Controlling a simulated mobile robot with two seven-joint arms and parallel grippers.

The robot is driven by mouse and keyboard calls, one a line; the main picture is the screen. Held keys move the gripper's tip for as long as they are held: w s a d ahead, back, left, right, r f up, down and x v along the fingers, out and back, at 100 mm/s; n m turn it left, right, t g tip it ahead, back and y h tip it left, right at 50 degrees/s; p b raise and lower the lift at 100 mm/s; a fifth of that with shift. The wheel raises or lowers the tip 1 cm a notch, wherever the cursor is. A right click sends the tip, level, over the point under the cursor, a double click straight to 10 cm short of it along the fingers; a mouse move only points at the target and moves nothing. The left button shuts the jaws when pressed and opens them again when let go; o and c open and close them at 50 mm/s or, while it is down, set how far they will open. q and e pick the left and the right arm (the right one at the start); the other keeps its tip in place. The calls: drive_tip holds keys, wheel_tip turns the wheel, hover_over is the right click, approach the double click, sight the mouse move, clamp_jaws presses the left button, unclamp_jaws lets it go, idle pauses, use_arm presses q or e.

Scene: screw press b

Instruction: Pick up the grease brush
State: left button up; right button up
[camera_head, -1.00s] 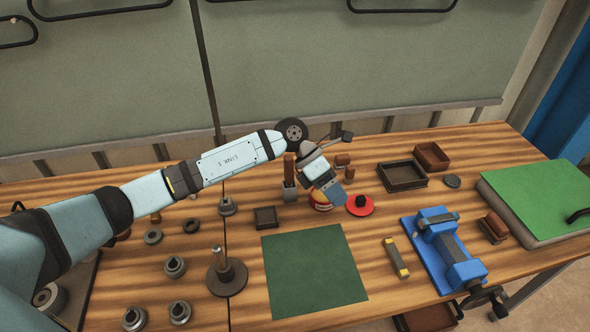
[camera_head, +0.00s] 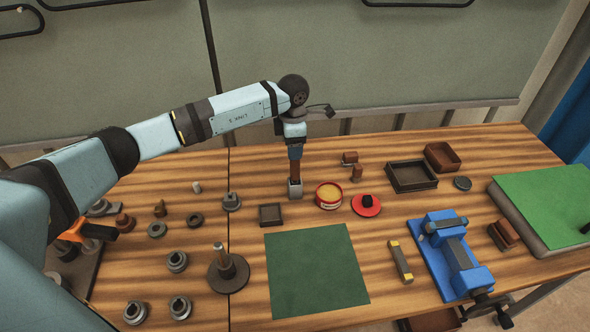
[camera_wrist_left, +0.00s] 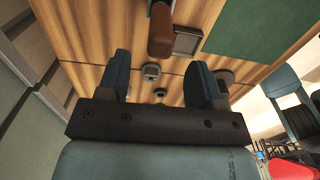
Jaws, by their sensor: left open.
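The grease brush (camera_head: 296,173) stands upright with its brown handle up; its lower end is at a small grey block-like holder (camera_head: 295,189) on the wooden bench. My left gripper (camera_head: 295,152) points down at the top of the handle, its fingers open. In the left wrist view the rounded brown handle (camera_wrist_left: 161,32) shows between and just beyond the two spread fingertips (camera_wrist_left: 160,60), with a gap on both sides. I cannot tell how far the handle reaches between the fingers. My right gripper is not in view.
A small dark tray (camera_head: 270,215), a red tin (camera_head: 328,196) and a red lid (camera_head: 366,206) stand close to the brush. The green mat (camera_head: 316,270) is bare. A blue vise (camera_head: 450,255) is at the right; several grey metal parts lie left.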

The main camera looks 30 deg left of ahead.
sight(294, 165)
use_arm(q)
drive_tip(key=f+p, duration=0.1)
drive_tip(key=f, duration=0.3)
drive_tip(key=shift+w+d+f+p, duration=0.1)
drive_tip(key=shift+w+d+p, duration=0.1)
drive_tip(key=shift+p, duration=0.2)
drive_tip(key=shift+f, duration=0.6)
drive_tip(key=c, duration=1)
drive_tip(key=shift+r, duration=0.1)
